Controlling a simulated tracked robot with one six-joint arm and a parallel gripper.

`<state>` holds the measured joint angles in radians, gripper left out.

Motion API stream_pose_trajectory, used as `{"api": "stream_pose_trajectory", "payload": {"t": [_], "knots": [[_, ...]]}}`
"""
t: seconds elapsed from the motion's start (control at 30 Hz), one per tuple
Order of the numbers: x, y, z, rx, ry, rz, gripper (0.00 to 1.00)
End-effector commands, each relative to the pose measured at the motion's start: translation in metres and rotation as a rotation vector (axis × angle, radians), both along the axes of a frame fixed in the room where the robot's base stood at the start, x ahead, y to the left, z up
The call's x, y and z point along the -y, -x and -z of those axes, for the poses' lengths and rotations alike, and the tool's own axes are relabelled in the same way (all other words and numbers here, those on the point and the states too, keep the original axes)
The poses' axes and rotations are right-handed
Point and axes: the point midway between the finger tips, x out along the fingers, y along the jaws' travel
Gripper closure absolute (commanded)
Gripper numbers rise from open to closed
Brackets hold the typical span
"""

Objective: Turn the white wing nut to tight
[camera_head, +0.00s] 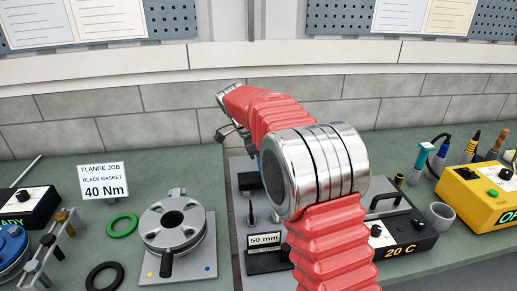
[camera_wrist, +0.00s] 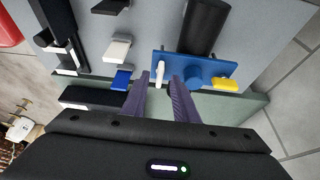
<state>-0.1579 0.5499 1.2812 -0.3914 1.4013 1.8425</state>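In the wrist view a blue plate (camera_wrist: 172,58) carries a small upright white piece (camera_wrist: 160,69), which looks like the white wing nut, at its left part. A round blue piece and a yellow piece (camera_wrist: 225,85) sit to its right on the same plate. My gripper (camera_wrist: 161,78) is open, with a clear gap between its two dark purple fingers. The white piece shows in that gap, between the fingertips in the picture; how far apart they are in depth I cannot tell. In the head view my arm hides the plate and the wing nut.
A black cylinder (camera_wrist: 207,25) stands behind the blue plate. White and blue tabs (camera_wrist: 117,50) and dark parts lie to the left. In the head view a flange (camera_head: 172,228) and a 40 Nm sign (camera_head: 104,182) stand left of my arm.

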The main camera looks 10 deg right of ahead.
Motion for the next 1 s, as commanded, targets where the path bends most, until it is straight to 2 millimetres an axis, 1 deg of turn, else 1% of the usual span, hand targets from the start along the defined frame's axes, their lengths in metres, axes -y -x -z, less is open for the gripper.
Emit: {"api": "stream_pose_trajectory", "payload": {"t": [0.4,0.6,0.8,1.0], "knots": [[-0.027,-0.002,-0.063,0.004,-0.001,-0.002,0.73],[-0.039,-0.002,-0.091,0.003,-0.001,-0.001,0.73],[-0.047,-0.002,-0.109,0.002,-0.001,-0.001,0.73],[-0.049,-0.002,-0.115,0.001,-0.001,0.0,0.73]]}}
